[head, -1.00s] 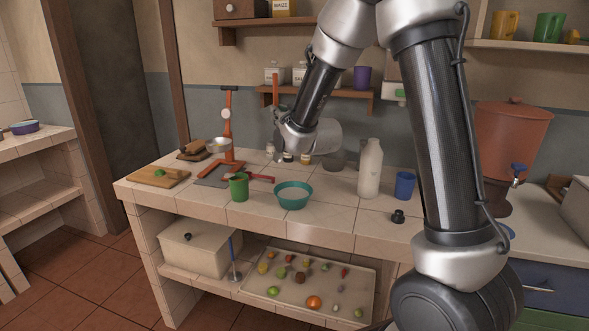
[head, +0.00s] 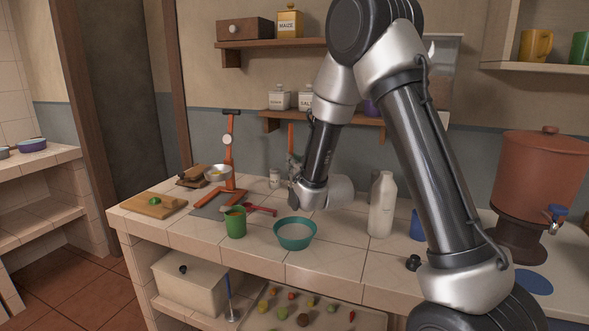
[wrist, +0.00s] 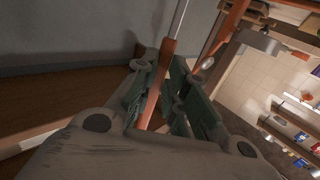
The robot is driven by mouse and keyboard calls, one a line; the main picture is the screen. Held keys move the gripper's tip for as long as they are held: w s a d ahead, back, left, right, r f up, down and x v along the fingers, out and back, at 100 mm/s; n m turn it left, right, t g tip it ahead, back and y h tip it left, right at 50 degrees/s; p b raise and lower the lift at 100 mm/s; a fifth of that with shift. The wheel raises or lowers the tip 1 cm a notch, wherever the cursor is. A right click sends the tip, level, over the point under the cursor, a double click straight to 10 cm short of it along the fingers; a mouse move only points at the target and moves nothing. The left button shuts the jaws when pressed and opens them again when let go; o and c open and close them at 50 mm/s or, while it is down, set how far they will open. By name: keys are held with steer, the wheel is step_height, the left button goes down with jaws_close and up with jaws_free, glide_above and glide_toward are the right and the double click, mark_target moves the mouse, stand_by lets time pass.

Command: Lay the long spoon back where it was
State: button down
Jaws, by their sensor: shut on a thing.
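My gripper (head: 293,168) is above the back of the tiled counter (head: 345,256), left of the white bottle. It is shut on a long thing with a red-brown handle, which I take to be the long spoon (head: 291,136); it stands roughly upright in the head view. In the wrist view the handle (wrist: 154,92) passes between the fingers of my gripper (wrist: 162,88), and a thin metal shaft runs on from it to the top edge. The bowl end of the spoon cannot be made out.
An orange stand (head: 229,150) with a metal pan (head: 218,173) is left of my gripper. A wall shelf with jars (head: 279,98) is close behind.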

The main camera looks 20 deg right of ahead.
steer(key=shift+f, duration=0.7)
steer(key=c, duration=1.4)
jaws_free()
steer(key=shift+c, duration=0.2)
